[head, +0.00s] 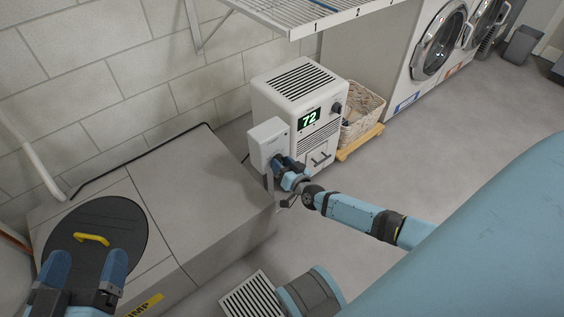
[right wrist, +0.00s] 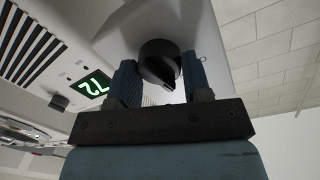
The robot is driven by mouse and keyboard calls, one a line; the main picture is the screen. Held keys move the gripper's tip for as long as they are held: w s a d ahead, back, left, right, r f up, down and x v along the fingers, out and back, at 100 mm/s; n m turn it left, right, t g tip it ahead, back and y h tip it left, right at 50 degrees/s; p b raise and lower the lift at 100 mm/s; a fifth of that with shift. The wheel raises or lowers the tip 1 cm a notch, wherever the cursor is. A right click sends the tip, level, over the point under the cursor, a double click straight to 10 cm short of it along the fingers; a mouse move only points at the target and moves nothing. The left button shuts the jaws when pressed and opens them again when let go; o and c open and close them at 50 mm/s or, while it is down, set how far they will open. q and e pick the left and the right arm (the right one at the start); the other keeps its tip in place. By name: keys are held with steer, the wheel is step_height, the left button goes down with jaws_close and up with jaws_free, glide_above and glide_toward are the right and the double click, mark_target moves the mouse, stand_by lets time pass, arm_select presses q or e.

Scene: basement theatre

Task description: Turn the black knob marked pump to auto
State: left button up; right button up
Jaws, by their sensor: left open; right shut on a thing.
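The black knob (right wrist: 160,60) is on the face of a small light-grey control box (head: 266,138). In the head view the knob is hidden behind my right gripper (head: 281,167). In the right wrist view it sits between the two blue fingers of that gripper (right wrist: 158,82), which is shut on it. A pointer ridge shows on the knob, but no setting marks are readable. My left gripper (head: 87,268) is open and empty, low at the left over a round dark lid (head: 128,213) with a yellow handle (head: 92,239).
A white dehumidifier (head: 295,85) with a green 72 display stands right behind the control box. A wicker basket (head: 362,112) is beside it. A wire shelf (head: 315,12) hangs above. A floor grate (head: 253,297) lies in front. Open floor stretches to the right.

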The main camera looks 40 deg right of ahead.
arm_select(q)
steer(key=shift+f, duration=0.1)
arm_select(e)
steer(key=shift+m, duration=1.1)
steer(key=o, duration=0.9)
arm_select(q)
steer(key=r+p, duration=0.1)
steer(key=s+r+n+p, duration=0.1)
steer(key=p, duration=0.1)
steer(key=r+n+p, duration=0.1)
steer(key=p, duration=0.1)
steer(key=shift+s+d+r+t, duration=0.15)
steer(key=shift+d+r+t, duration=0.1)
steer(key=shift+r+t, duration=0.05)
arm_select(e)
steer(key=s, duration=1.3)
steer(key=shift+s+d+r, duration=0.25)
steer(key=shift+s+r, duration=0.15)
